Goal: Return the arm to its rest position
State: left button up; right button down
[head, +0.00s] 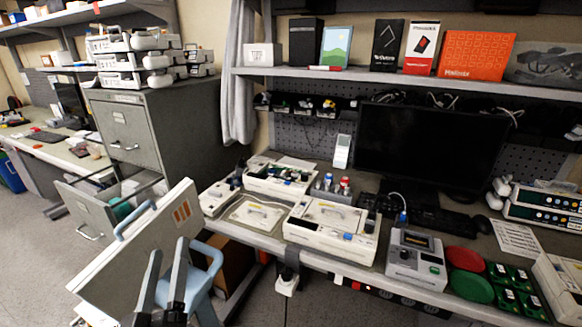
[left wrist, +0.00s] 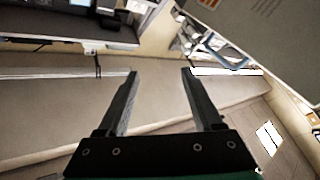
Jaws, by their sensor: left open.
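My left gripper (head: 168,248) is at the lower left of the head view, in front of the workbench and low over the floor side. Its two dark fingers stand apart with nothing between them. In the left wrist view the same gripper (left wrist: 160,72) shows open and empty. A pale panel with an orange label (head: 140,250) and light blue handles is right beside and behind the fingers in the head view; I cannot tell if they touch. My right gripper is not in view.
A filing cabinet (head: 150,130) has an open drawer (head: 95,215) at left. Grey floor (head: 30,250) is clear at far left.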

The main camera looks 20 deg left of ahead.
pick_arm(q)
jog(key=s+d+r+m+t+h, duration=0.2)
jog(key=d+r+m+t+h, duration=0.15)
jog(key=r, duration=0.55)
jog(key=s+d+r+m+t+h, duration=0.2)
jog(key=d+r+m+h, duration=0.2)
jog(key=r, duration=0.5)
jog(key=s+d+r+m+t+h, duration=0.3)
jog(key=r+m+h, duration=0.1)
jog(key=r, duration=0.5)
notch_tip(320, 180, up, 38)
jog(key=m+p, duration=0.1)
jog(key=p, duration=3.7)
jog(key=shift+w+d+f, duration=0.15)
jog(key=shift+w+f, duration=0.1)
jog(key=shift+w, duration=0.1)
